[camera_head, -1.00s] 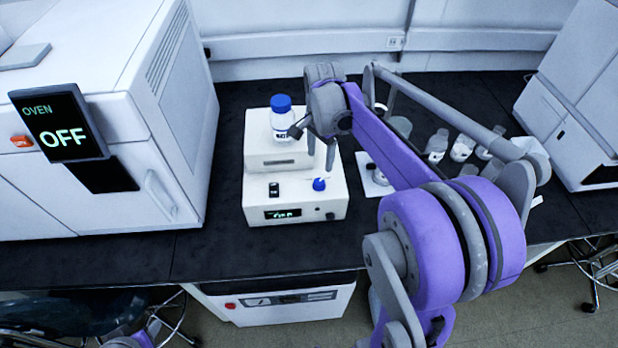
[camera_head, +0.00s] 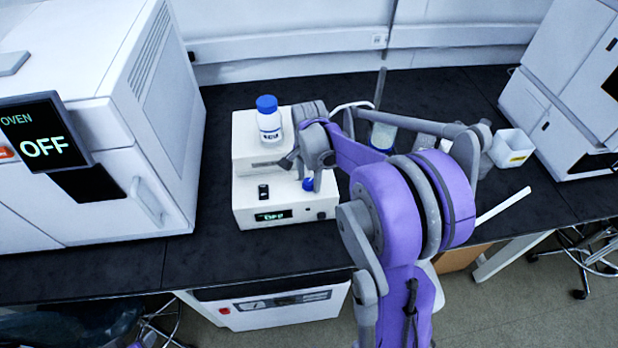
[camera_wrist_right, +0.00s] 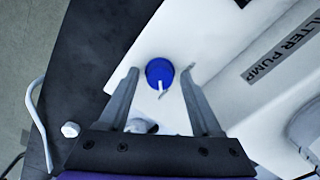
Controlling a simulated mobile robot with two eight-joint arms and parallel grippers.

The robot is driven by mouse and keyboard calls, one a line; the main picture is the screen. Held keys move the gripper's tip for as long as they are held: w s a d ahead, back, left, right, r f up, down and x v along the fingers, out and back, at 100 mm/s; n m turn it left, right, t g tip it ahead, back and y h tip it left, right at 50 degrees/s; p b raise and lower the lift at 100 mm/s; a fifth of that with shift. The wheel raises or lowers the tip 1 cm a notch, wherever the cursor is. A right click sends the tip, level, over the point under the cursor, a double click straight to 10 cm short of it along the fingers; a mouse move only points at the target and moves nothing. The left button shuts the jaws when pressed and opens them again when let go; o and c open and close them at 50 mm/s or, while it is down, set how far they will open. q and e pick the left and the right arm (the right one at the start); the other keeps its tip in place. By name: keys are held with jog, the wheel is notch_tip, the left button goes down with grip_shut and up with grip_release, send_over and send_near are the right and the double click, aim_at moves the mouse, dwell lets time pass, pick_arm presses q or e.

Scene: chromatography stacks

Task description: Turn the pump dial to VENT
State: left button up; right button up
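The filter pump (camera_head: 248,205) is a white stepped box on the black bench, with a lit display (camera_head: 273,216) that reads OFF. Its blue dial (camera_head: 308,184) sits on the lower step, partly hidden by my right gripper (camera_head: 302,178) in the head view. In the right wrist view the blue dial (camera_wrist_right: 160,73) has a white pointer and lies between the tips of my open right gripper (camera_wrist_right: 158,80), with a gap on each side. The label FILTER PUMP (camera_wrist_right: 283,45) shows beside it. My left gripper is out of view.
A blue-capped bottle (camera_head: 269,120) stands on the pump's upper step. A black switch (camera_head: 263,192) is left of the dial. The oven (camera_head: 130,130) stands at left, a white machine (camera_head: 570,90) at right. Behind my right arm are a jar (camera_head: 383,135) and a white container (camera_head: 511,148).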

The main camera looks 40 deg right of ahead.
grip_shut()
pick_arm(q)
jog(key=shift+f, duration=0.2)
pick_arm(e)
jog(key=shift+n, duration=0.3)
jog(key=n+b, duration=0.1)
jog(key=n, duration=0.2)
jog(key=shift+n, duration=0.3)
jog(key=n+b, duration=0.1)
jog(key=n, duration=0.3)
jog(key=shift+n, duration=0.3)
jog(key=n+b, duration=0.1)
jog(key=n, duration=0.3)
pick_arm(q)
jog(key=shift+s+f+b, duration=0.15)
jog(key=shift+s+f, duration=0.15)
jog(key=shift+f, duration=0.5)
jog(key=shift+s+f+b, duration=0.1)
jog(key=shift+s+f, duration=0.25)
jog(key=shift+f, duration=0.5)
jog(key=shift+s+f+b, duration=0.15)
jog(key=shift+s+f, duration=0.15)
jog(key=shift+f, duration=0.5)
pick_arm(e)
jog(key=shift+n, duration=2.5)
